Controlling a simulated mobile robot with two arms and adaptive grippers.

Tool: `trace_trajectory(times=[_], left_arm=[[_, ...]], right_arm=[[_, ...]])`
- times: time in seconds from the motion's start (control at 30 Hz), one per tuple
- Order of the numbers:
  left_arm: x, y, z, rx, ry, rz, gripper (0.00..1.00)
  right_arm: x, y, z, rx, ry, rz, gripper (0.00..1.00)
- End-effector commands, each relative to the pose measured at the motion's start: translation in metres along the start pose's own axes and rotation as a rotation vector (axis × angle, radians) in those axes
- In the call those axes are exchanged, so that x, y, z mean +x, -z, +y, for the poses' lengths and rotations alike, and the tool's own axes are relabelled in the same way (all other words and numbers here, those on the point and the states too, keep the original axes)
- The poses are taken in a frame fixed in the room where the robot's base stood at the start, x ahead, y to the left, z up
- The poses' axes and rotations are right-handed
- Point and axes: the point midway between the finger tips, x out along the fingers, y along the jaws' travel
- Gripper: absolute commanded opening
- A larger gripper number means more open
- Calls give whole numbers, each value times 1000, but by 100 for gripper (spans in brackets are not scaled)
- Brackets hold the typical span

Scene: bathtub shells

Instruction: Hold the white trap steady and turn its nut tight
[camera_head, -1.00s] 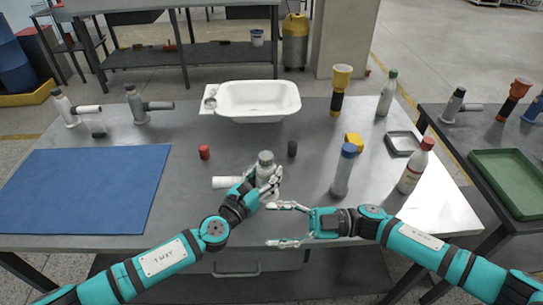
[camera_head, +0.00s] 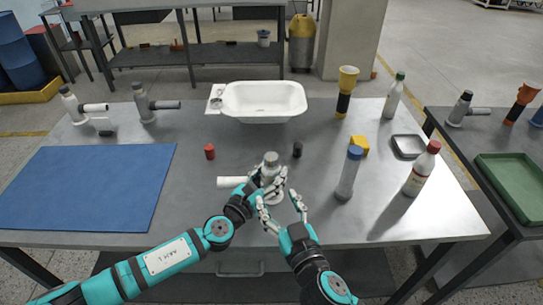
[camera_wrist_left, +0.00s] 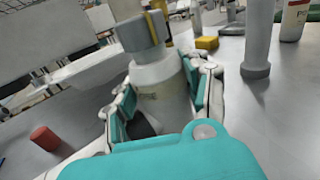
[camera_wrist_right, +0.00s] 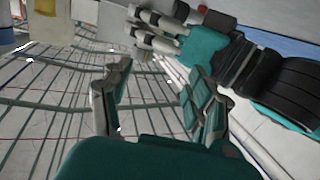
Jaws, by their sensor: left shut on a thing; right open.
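The white trap (camera_head: 230,182) stands near the table's front middle, its side pipe pointing left. Its grey nut (camera_head: 271,158) is on top; both also show in the left wrist view, the trap's white body (camera_wrist_left: 160,88) below the nut (camera_wrist_left: 143,33). My left gripper (camera_head: 266,184) is shut around the trap's body, below the nut. My right gripper (camera_head: 280,207) is open and empty, just in front of the trap and lower than the nut. In the right wrist view its two fingers (camera_wrist_right: 155,95) are apart with nothing between them.
A red cap (camera_head: 210,152) and a dark cylinder (camera_head: 297,149) stand behind the trap. A blue-capped grey bottle (camera_head: 347,180) is to the right. A white basin (camera_head: 262,101) is at the back; a blue mat (camera_head: 85,187) covers the left. The table's front right is clear.

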Motion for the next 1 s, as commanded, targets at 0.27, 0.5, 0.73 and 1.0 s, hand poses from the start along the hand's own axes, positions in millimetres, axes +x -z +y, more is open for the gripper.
trace_trajectory(times=[0.27,0.5,0.73,1.0], left_arm=[[0,1,0,1,-1,1,9],[0,0,0,1,-1,0,9],[0,0,0,1,-1,1,9],[0,0,1,1,-1,1,9]], right_arm=[[21,24,22,49,-96,53,59],[67,27,25,46,-94,52,59],[107,28,28,48,-92,50,59],[126,28,30,49,-91,49,59]])
